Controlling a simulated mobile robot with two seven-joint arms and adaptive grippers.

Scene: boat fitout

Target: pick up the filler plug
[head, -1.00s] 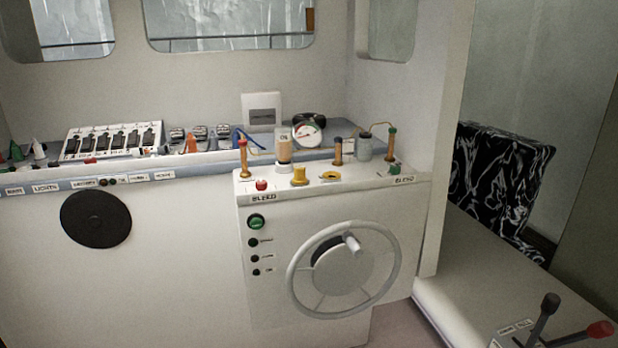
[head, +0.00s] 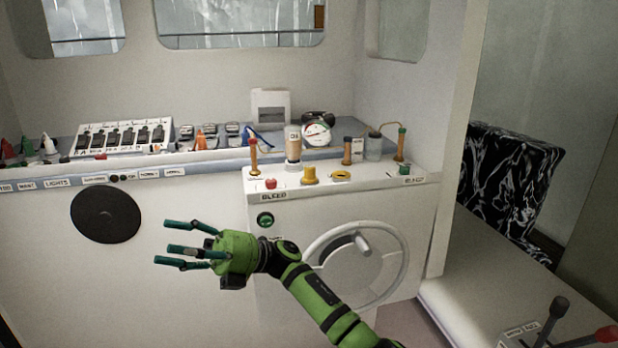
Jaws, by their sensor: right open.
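A yellow plug-like knob (head: 310,175), which looks like the filler plug, stands upright on the white console's top ledge. A flat yellow ring (head: 341,175) with a dark centre lies just to its right. My right gripper (head: 168,246) is green with dark teal fingers. It is open and empty, pointing left in front of the white panel, below and left of the knob and well apart from it. My left gripper is out of view.
A steering wheel (head: 358,262) projects from the console front, partly behind my right arm. A red button (head: 270,183), a bottle with a tan top (head: 293,148), wooden-handled posts (head: 253,157) and a clear jar (head: 373,147) crowd the ledge. A round black disc (head: 105,214) is at left.

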